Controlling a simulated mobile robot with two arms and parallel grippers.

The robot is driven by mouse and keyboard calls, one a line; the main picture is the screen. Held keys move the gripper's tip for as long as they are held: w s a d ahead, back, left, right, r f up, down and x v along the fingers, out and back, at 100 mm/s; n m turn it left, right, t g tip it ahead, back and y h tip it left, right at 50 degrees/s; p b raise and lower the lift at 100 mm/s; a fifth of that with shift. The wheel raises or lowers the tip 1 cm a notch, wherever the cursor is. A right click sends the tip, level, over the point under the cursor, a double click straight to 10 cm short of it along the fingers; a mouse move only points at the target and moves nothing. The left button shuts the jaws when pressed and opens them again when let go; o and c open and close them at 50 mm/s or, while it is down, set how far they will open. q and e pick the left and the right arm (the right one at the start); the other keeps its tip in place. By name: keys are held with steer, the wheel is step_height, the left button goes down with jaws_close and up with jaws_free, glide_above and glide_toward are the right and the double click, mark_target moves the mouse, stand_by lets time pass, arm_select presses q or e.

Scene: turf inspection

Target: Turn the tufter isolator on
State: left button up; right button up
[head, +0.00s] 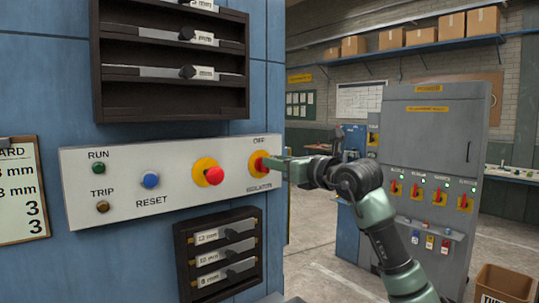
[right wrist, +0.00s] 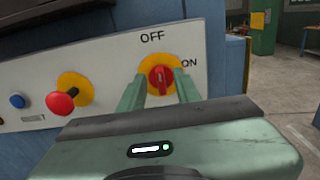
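The isolator is a red rotary knob on a yellow round plate, at the right end of a white panel (head: 120,205). In the head view the knob (head: 259,164) is partly hidden by my right gripper (head: 272,167). In the right wrist view the knob (right wrist: 161,80) has its grip bar roughly upright, in line with the OFF label above; ON is marked at the right. My right gripper (right wrist: 161,84) has its green fingers apart, one on each side of the knob, with small gaps showing. Contact is not visible. My left gripper is out of view.
Left of the isolator are a red mushroom button (head: 214,175), a blue RESET button (head: 149,180) and RUN and TRIP lamps. Dark racks sit above and below the panel. A grey power cabinet (head: 430,140) with several red switches stands at the right, beyond open floor.

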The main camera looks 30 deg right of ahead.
arm_select(q)
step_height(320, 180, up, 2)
steer(key=shift+p, duration=0.65)
arm_select(e)
steer(key=w, duration=0.3)
steer(key=shift+w+a, duration=0.2)
steer(key=shift+w, duration=0.1)
jaws_close()
